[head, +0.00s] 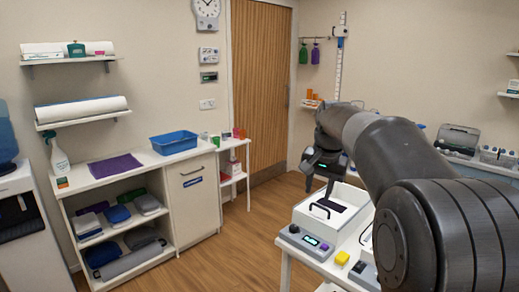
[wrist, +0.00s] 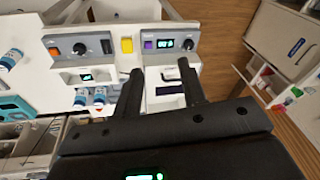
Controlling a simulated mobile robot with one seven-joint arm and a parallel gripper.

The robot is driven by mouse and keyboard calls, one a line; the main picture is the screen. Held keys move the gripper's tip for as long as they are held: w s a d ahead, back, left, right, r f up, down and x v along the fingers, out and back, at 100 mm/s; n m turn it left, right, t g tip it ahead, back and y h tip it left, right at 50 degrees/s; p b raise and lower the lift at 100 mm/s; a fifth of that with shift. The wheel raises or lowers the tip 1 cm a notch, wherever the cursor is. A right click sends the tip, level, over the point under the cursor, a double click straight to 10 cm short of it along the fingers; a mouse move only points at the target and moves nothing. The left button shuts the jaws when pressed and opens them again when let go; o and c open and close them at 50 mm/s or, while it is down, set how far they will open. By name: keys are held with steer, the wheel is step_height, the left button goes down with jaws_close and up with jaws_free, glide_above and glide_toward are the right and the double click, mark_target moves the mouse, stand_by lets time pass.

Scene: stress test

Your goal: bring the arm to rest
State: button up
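My gripper (head: 320,185) hangs at the end of my dark grey arm, above the white-topped table with the devices in the head view. In the wrist view my gripper (wrist: 160,67) shows two black fingers spread apart, with nothing held between them. My arm hides part of the table's right side in the head view.
A yellow block (head: 342,258) lies beside the device, and a second knobbed device (wrist: 80,47) sits on its other side. A white bench (head: 115,180) with a blue bin (head: 174,142) stands at the left. The wooden floor (head: 225,255) between is clear.

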steer(key=s+f+n+t, duration=0.1)
steer(key=s+f, duration=0.3)
steer(key=s, duration=1.2)
steer(key=s+f+n+t, duration=0.2)
steer(key=s+f+n, duration=0.2)
steer(key=s, duration=1.2)
steer(key=shift+a+f+n+h, duration=0.3)
steer(key=shift+a+f, duration=0.05)
steer(key=shift+f, duration=0.15)
